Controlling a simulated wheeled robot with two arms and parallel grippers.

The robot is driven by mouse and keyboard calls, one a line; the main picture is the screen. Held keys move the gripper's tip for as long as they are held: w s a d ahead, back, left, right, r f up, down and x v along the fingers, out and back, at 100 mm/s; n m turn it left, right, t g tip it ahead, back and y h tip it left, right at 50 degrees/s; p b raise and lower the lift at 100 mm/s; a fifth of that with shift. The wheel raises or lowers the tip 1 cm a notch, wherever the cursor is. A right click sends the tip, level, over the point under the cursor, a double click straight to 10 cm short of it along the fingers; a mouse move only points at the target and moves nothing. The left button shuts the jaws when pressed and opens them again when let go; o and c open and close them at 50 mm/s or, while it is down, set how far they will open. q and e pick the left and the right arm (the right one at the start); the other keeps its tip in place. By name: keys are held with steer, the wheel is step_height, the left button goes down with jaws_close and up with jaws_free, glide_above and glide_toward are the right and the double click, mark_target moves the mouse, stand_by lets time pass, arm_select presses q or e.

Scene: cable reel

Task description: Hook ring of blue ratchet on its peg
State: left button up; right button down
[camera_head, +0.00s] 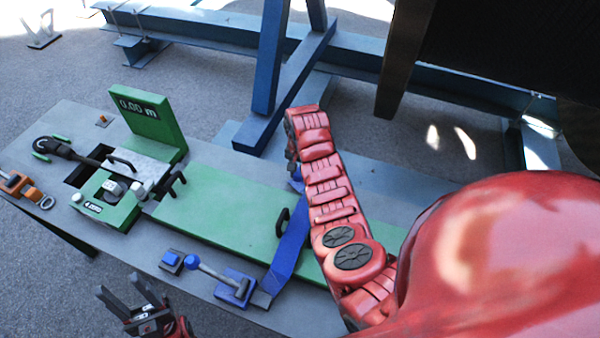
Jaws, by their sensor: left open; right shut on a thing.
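A blue ratchet (236,288) with a grey lever and a blue ball knob (193,262) is on the front of the bench. A broad blue strap (291,243) rises from beside it towards my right gripper (292,160). That gripper is mostly hidden behind my red arm. It is shut, apparently on the blue strap's upper end, where a bit of blue shows just below it. The ring is hidden, and I cannot make out its peg. My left gripper (128,298) is open and empty at the bottom left, in front of the bench edge.
The grey bench (215,262) carries a green plate (225,202), a green display panel (148,117), a green block (108,200), black handles and a small blue block (171,261). An orange fitting (22,186) is at the far left. Blue steel beams (285,90) stand behind.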

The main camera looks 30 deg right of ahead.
steer(key=shift+c, duration=2.1)
jaws_free()
steer(key=shift+o, duration=0.7)
steer(key=shift+f, duration=0.1)
steer(key=shift+d, duration=0.1)
